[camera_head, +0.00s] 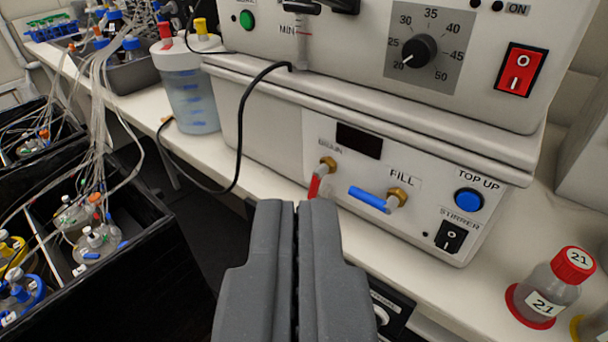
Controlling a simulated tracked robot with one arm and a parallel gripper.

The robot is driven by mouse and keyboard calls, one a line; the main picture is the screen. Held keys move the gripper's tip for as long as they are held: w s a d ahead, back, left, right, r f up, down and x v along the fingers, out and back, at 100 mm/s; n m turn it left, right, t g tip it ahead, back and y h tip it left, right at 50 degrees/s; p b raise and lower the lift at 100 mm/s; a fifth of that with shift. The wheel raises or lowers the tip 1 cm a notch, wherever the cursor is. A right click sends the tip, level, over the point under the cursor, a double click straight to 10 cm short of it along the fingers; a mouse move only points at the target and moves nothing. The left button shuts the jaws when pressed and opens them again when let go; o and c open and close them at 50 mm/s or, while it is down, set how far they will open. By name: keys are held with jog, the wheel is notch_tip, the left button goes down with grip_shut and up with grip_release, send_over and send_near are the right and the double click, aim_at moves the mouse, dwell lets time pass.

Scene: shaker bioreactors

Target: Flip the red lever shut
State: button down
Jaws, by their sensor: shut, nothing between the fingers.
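The red lever (315,184) sits on the brass drain valve (327,164) on the front of the white lower unit. It points down and slightly left from the valve, and its lower end is close to my fingertips in the picture. My gripper (298,204) is shut and empty, with its tips just below and left of the lever. I cannot tell whether they touch it. The blue lever (369,199) of the fill valve (397,196) lies to the right and points left, nearly level.
A black cable (240,140) hangs in front of the unit at the left. A black crate (150,220) with tubed vessels stands at the lower left. A red-capped bottle (551,287) stands on the bench at the right. A blue button (468,200) and black switch (450,236) are right of the valves.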

jog(key=w+a+f+t+p, duration=0.1)
jog(key=w+f+p, duration=0.1)
jog(key=w+f, duration=1.05)
notch_tip(320, 180, down, 15)
jog(key=m+t+h+p, duration=0.2)
jog(key=m, duration=0.1)
jog(key=shift+a+p, duration=0.15)
jog(key=shift+p, duration=0.25)
jog(key=shift+w, duration=0.1)
jog(key=b, duration=0.4)
send_near(317, 184)
jog(key=shift+w+a+f, duration=0.1)
jog(key=shift+w+f, duration=0.2)
jog(key=shift+w, duration=0.75)
jog(key=shift+w+a+f, duration=0.1)
jog(key=shift+w+f, duration=0.2)
jog(key=shift+w, duration=0.75)
jog(key=shift+w+f, duration=0.3)
jog(key=shift+w, duration=0.75)
jog(key=shift+w+r, duration=0.2)
jog(key=shift+w, duration=0.25)
